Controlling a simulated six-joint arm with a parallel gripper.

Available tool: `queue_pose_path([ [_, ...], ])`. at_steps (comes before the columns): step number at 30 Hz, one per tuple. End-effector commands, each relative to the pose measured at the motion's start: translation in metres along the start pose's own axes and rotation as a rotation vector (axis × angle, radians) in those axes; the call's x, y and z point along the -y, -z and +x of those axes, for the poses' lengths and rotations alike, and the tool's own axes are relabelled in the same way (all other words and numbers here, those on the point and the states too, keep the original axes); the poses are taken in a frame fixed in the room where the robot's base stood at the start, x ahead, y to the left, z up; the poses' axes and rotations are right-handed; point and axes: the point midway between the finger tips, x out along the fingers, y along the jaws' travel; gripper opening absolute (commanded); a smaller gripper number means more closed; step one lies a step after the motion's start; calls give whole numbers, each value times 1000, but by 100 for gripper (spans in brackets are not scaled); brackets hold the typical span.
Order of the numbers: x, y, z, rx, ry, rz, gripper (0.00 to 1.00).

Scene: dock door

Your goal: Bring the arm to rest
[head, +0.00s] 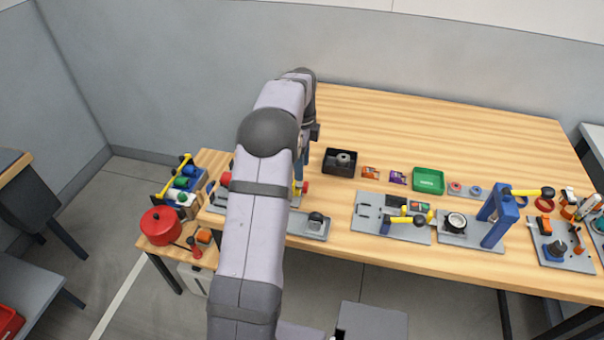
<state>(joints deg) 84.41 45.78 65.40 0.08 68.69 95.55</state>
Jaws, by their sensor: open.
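My arm (257,220) rises from the bottom of the head view and reaches over the left part of the wooden table (440,115). Its elbow is bent at a dark rounded joint, and the far links bend down near the table's back left edge. A small dark part of my wrist (315,132) shows to the right of the arm. My gripper's fingers are hidden behind my own arm, so I cannot see what is near them.
A black box (340,162), a green tray (428,180), grey plates with fixtures and a blue press (499,217) line the table's front. A red pot (160,226) stands on a lower side table at left. The table's back right is clear. Grey walls stand behind.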

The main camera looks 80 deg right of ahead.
Motion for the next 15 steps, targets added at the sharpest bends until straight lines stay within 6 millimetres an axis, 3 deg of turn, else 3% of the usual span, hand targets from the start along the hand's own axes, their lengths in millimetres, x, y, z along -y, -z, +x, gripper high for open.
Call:
queue_pose_path([
  [15, 0, 0, -5, 0, -1, 0, 41],
])
